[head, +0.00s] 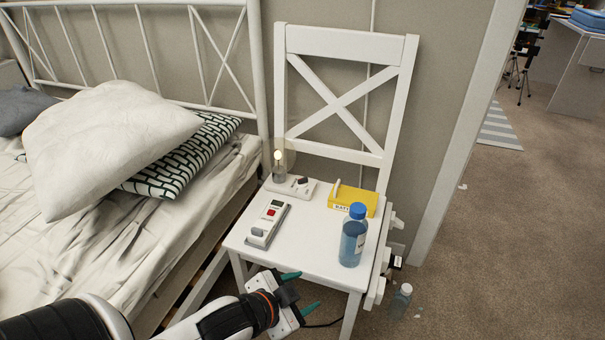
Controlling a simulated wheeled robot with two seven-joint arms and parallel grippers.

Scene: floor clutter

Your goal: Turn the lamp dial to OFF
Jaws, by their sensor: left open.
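A small lamp (279,172) with a lit bulb stands at the back left of a white chair's seat. Its white base (284,186) carries a dark dial (302,182) on the right side. The dial's setting is too small to read. My left gripper (301,292) is at the front edge of the seat, low in the view. Its two teal fingers are apart with nothing between them. It is well short of the lamp and does not touch it. My right gripper is not in view.
On the seat (313,250) are a white device with a red button (267,222), a yellow box (353,198) and a blue-capped bottle (353,238). A bed (95,235) is close on the left; open carpet lies right.

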